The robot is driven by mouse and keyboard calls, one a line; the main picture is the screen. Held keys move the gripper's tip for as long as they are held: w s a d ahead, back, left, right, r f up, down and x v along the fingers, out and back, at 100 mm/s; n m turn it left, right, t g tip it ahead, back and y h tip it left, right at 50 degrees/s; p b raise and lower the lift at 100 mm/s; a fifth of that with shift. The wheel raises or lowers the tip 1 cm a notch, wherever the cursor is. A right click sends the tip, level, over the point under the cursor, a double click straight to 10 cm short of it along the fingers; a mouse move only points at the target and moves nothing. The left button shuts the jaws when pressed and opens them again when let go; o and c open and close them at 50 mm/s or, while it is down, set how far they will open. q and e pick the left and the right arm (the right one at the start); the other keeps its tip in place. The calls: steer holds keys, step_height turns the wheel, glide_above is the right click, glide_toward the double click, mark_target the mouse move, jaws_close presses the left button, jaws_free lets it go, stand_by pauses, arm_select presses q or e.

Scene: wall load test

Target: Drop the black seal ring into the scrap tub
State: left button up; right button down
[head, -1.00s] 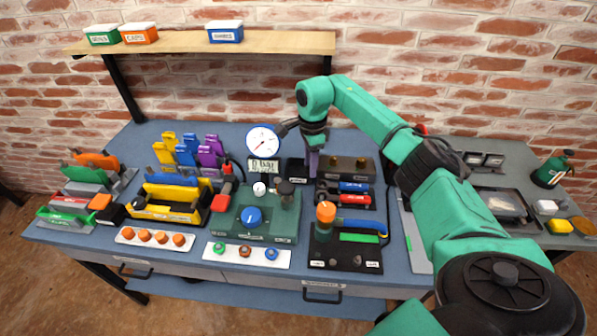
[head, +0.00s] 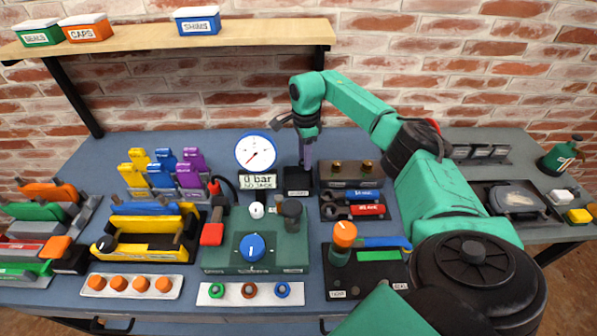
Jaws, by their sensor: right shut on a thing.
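My right gripper (head: 306,134) is above a small black box (head: 298,184) with a pale label, behind the green test block. The label is too small to read, so I cannot tell for sure that this is the scrap tub. A slim purple-grey piece (head: 308,152) hangs upright from the right gripper, its lower end at the box. The gripper is shut on it. I cannot make out the black seal ring; it may be hidden at the gripper or in the box. A tray (head: 206,292) at the front holds green, red-brown and blue rings. My left gripper is out of view.
The green test block (head: 222,262) with a blue knob stands in front of the box. A white gauge (head: 255,152) and a display reading 0 bar, NO JACK are left of it. A brown block (head: 347,180) and a wrench tray stand close right. A shelf (head: 150,45) overhangs the back left.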

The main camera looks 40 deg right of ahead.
steer(key=shift+w+f, duration=0.1)
steer(key=shift+f, duration=0.05)
steer(key=c, duration=0.8)
jaws_free()
steer(key=o, duration=0.4)
steer(key=shift+s, duration=0.2)
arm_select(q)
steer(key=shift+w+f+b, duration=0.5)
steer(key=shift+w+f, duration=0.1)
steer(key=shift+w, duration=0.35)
arm_select(e)
steer(key=shift+o, duration=0.2)
step_height(320, 180, up, 15)
steer(key=shift+w+f, duration=0.1)
steer(key=shift+f, duration=0.05)
